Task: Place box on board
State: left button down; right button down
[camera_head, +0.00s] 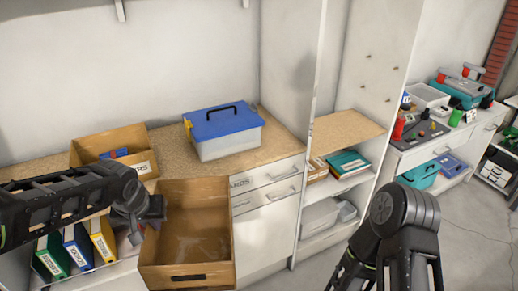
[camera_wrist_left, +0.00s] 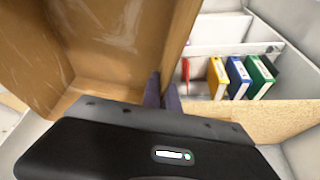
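An open, empty brown box (camera_head: 187,277) is in the lower middle of the head view, in front of the counter and white drawers, apparently held in the air. In the left wrist view its inside (camera_wrist_left: 95,40) fills the upper left. My left gripper (camera_head: 142,228) is at the box's left wall. Its fingers (camera_wrist_left: 163,92) are close together on the edge of that wall, so it looks shut on the box. The wood-coloured board (camera_head: 345,130) is an empty shelf top right of the counter. My right arm shows at the lower right, but its gripper is not visible.
The chipboard counter (camera_head: 168,158) holds a blue-lidded clear container (camera_head: 225,132) and another brown box (camera_head: 112,142). Several coloured binders (camera_head: 75,246) stand below it; they also show in the left wrist view (camera_wrist_left: 238,77). A tall white panel (camera_head: 312,125) separates counter and board.

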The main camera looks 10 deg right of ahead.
aim_at(329, 131)
jog(key=i+l+z, duration=0.2)
jog(key=l+z, duration=0.15)
jog(key=i+l+z, duration=0.5)
jog(key=l+z, duration=0.25)
jog(key=i+l, duration=0.25)
jog(key=i, duration=0.2)
jog(key=i+l, duration=0.3)
jog(key=i, duration=0.15)
jog(key=i+j, duration=0.35)
jog(key=j+z, duration=0.05)
jog(key=j, duration=0.05)
